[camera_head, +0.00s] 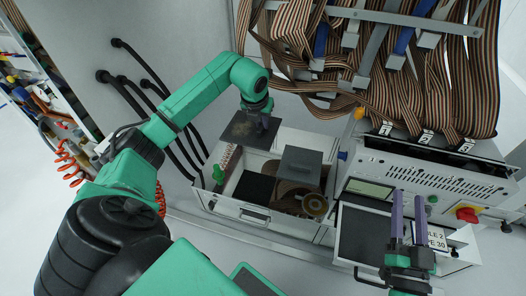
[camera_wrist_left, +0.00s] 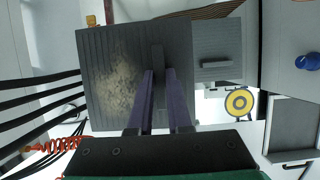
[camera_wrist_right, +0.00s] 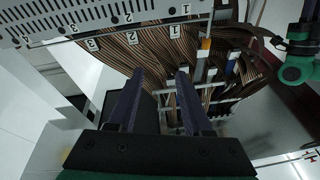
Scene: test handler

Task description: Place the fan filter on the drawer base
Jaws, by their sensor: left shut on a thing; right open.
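A dark square fan filter (camera_head: 243,133) with a pale dusty patch hangs in the air above the left part of the open drawer (camera_head: 222,204). My left gripper (camera_head: 261,122) is shut on its raised handle; the left wrist view shows the filter (camera_wrist_left: 108,75) broad side up, with the handle between the fingers (camera_wrist_left: 159,75). Below it, a black square (camera_head: 254,187) shows in the drawer; I cannot tell whether this is the base's surface or an opening. My right gripper (camera_head: 408,205) is open and empty before the handler at the right.
A second grey panel with a handle (camera_head: 300,165) sits right of the held filter, beside a yellow-rimmed round part (camera_head: 314,205). A green knob (camera_head: 218,174) stands at the drawer's left. Striped ribbon cables (camera_head: 290,40) hang behind; black hoses (camera_head: 160,95) run at left.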

